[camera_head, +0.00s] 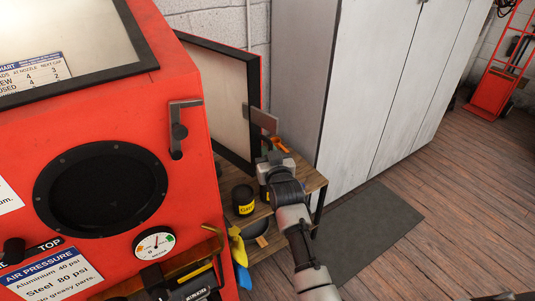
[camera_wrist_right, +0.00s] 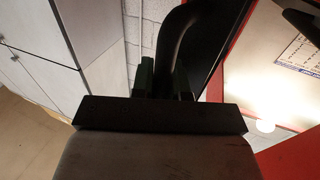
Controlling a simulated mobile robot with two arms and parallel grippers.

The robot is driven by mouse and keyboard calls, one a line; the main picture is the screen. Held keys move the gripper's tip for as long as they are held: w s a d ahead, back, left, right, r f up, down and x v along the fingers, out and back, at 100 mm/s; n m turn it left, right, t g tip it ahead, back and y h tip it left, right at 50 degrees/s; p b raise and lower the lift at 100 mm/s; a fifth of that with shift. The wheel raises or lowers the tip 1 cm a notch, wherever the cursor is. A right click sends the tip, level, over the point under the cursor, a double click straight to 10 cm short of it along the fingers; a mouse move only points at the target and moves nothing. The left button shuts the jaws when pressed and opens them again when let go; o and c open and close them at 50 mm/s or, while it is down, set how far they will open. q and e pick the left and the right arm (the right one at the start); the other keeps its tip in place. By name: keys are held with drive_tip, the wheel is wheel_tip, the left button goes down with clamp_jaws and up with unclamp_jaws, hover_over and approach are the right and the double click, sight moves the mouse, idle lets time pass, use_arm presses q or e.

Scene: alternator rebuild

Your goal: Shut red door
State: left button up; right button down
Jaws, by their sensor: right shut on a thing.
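The red door (camera_head: 222,88) stands open at the right side of the red cabinet (camera_head: 192,75). Its pale inner face, black frame and thin red edge show in the head view. My right gripper (camera_head: 268,152) is at the door's lower outer edge, just below a grey metal plate. In the right wrist view, the fingers of my right gripper (camera_wrist_right: 164,82) are shut around a dark curved handle (camera_wrist_right: 178,40) beside the door. The fingertips are partly hidden by the gripper body. My left gripper is out of view.
A latch (camera_head: 178,130) sits on the cabinet's front corner. A wooden bench (camera_head: 312,180) with a black jar (camera_head: 243,199) stands below the door. Grey lockers (camera_head: 375,80) stand behind my right arm. A dark mat (camera_head: 370,232) and open floor lie to the right.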

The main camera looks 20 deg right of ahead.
drive_tip(key=c, duration=1.5)
unclamp_jaws()
drive_tip(key=shift+s+d+f, duration=0.15)
drive_tip(key=shift+d+f, duration=0.2)
drive_tip(key=shift+d, duration=0.05)
drive_tip(key=o, duration=0.4)
drive_tip(key=shift+s+d+r, duration=0.3)
drive_tip(key=shift+s+d, duration=0.05)
drive_tip(key=shift+s, duration=0.05)
drive_tip(key=s, duration=0.3)
drive_tip(key=s+a, duration=0.1)
drive_tip(key=s, duration=0.3)
drive_tip(key=s+b, duration=0.1)
drive_tip(key=s, duration=0.2)
drive_tip(key=shift+s+a, duration=0.25)
drive_tip(key=shift+s, duration=0.05)
